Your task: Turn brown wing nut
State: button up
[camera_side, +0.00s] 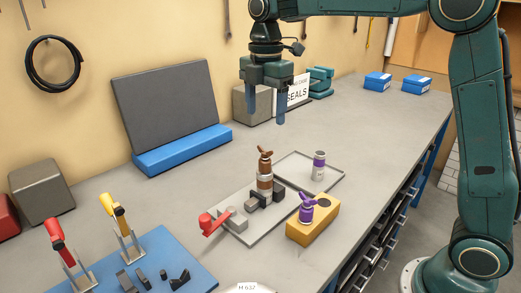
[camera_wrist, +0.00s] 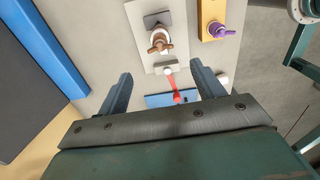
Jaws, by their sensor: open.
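The brown wing nut (camera_side: 265,154) sits on top of an upright brown and silver fitting (camera_side: 265,178), which stands between dark clamp blocks on a grey plate (camera_side: 245,238). In the wrist view the brown wing nut (camera_wrist: 158,45) shows from above, beyond the fingers and slightly left of the gap between them. My gripper (camera_side: 266,121) is open and empty. It hangs above the bench, well higher than the wing nut and apart from it. Its two blue fingers also show in the wrist view (camera_wrist: 160,85).
A purple wing nut (camera_side: 307,202) stands on a yellow block (camera_side: 325,217), right of the plate. A red-handled lever (camera_side: 213,222) is at the plate's left end. A purple-banded cylinder (camera_side: 319,164) stands in a shallow tray (camera_side: 290,160). The bench front right of the tray is clear.

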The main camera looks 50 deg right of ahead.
aim_at(265, 147)
notch_tip(265, 147, down, 9)
jog(key=shift+r, duration=0.15)
dwell(0.4)
jog(key=c, duration=1)
